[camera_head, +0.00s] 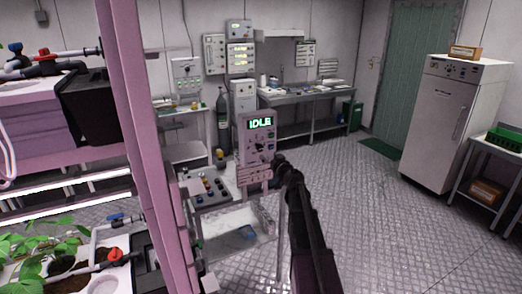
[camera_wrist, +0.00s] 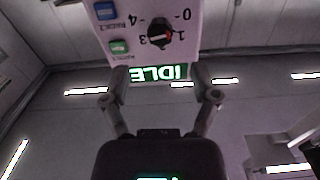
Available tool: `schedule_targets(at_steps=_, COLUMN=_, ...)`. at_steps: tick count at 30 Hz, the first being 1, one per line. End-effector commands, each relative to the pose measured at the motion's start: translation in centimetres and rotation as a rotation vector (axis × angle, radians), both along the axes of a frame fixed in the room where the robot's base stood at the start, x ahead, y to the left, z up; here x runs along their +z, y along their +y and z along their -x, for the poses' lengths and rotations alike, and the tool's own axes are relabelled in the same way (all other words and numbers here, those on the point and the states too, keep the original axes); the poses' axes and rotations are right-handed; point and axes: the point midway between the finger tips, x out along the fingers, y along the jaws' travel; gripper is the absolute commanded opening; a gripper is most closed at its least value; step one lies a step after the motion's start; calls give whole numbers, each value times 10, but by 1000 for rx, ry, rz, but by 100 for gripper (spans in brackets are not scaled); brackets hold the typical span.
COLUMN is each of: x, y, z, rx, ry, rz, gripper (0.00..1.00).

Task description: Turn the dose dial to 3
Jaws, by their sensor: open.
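The dose dial (camera_wrist: 158,36) is a round black knob on a pale control panel (camera_wrist: 185,14), seen upside down in the wrist view. A green display (camera_wrist: 158,73) reads IDLE. In the head view the panel (camera_head: 243,150) stands upright with the dial small on it. My gripper (camera_wrist: 162,84) is open and empty, its two fingers apart in front of the display, on the display side of the dial.
Blue and green buttons (camera_wrist: 105,11) (camera_wrist: 120,46) sit beside the dial. A console with coloured knobs (camera_head: 208,188) stands left of the panel. A pink post (camera_head: 137,150) and plant racks fill the left. The floor (camera_head: 360,220) to the right is open.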

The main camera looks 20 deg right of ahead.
Motion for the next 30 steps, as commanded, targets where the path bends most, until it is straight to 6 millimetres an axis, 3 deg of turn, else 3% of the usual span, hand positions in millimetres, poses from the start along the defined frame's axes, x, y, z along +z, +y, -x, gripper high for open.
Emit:
schedule_targets(at_steps=6, x=0, y=0, z=-38, rx=1, ry=0, rz=0, gripper=77)
schedule_targets(at_steps=15, x=0, y=1, z=-71, rx=0, ry=0, rz=0, gripper=77)
schedule_targets(at_steps=30, x=0, y=3, z=-78, rx=0, ry=0, rz=0, gripper=77)
